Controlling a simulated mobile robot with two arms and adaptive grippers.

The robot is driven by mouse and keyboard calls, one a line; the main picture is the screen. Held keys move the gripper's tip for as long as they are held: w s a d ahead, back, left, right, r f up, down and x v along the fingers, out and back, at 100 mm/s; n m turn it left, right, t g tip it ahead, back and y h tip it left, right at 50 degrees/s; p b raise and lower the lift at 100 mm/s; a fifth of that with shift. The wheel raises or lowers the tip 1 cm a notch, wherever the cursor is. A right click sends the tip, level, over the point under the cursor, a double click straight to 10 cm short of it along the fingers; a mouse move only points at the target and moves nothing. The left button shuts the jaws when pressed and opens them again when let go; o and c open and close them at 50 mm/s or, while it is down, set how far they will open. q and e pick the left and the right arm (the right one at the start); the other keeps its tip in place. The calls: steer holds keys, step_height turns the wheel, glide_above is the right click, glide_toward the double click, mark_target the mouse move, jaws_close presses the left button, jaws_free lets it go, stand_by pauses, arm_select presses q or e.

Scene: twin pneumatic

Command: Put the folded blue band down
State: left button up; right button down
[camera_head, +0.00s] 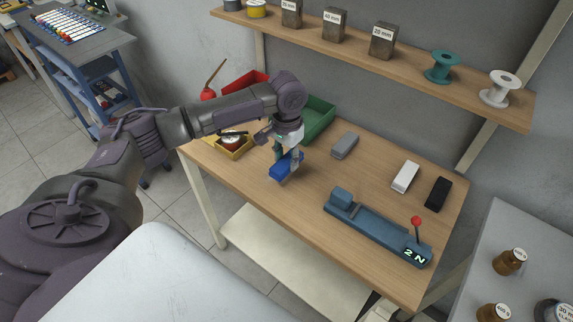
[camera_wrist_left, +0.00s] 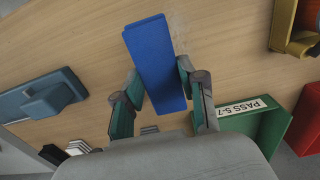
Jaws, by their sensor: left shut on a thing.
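The folded blue band (camera_head: 280,171) is a flat blue rectangle over the wooden workbench (camera_head: 300,205), left of its middle. My left gripper (camera_head: 287,158) points down and is shut on it. In the left wrist view the blue band (camera_wrist_left: 154,55) runs between the two fingers of my left gripper (camera_wrist_left: 162,98) and sticks out well past them. I cannot tell whether the band touches the bench top or hangs just above it. My right gripper is not in view.
A blue fixture (camera_head: 375,228) with a red-knobbed lever stands at the right front. Grey (camera_head: 344,145), white (camera_head: 406,176) and black (camera_head: 438,193) blocks lie behind. Green (camera_head: 320,118), red (camera_head: 243,83) and yellow (camera_head: 235,152) bins stand around the left. Bare wood surrounds the band in front.

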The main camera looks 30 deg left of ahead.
mark_target(287, 161)
arm_select(q)
steer(key=shift+f+p, duration=0.35)
steer(key=shift+f, duration=1.5)
steer(key=o, duration=1.1)
steer(key=shift+f, duration=0.15)
